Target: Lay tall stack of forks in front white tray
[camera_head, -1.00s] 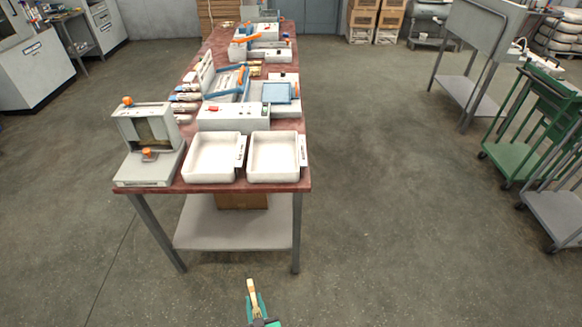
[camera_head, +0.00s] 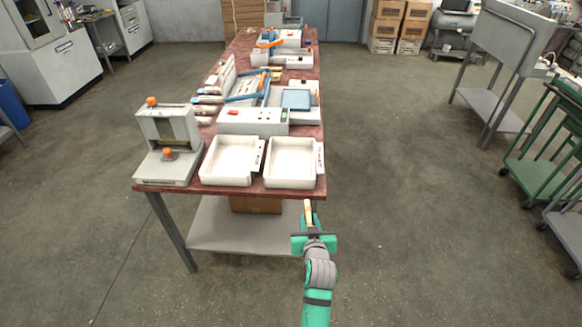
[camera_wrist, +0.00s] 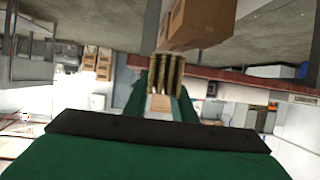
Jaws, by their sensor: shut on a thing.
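My gripper (camera_head: 309,228) is shut on the stack of wooden forks (camera_head: 308,209), just off the table's front edge at the right in the head view. In the wrist view, the fork stack (camera_wrist: 170,78) stands out between my green fingers (camera_wrist: 166,100). Two empty, shallow white trays sit side by side at the table's near end: a left tray (camera_head: 203,171) and a right tray (camera_head: 268,178). The forks are apart from both trays, nearer the right one. Labels on the trays' right sides are too small to read.
The dark red table (camera_head: 193,189) carries a grey press with orange knobs (camera_head: 168,140) left of the trays and a white control box (camera_head: 252,124) behind them. A cardboard box (camera_head: 256,205) sits on the lower shelf.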

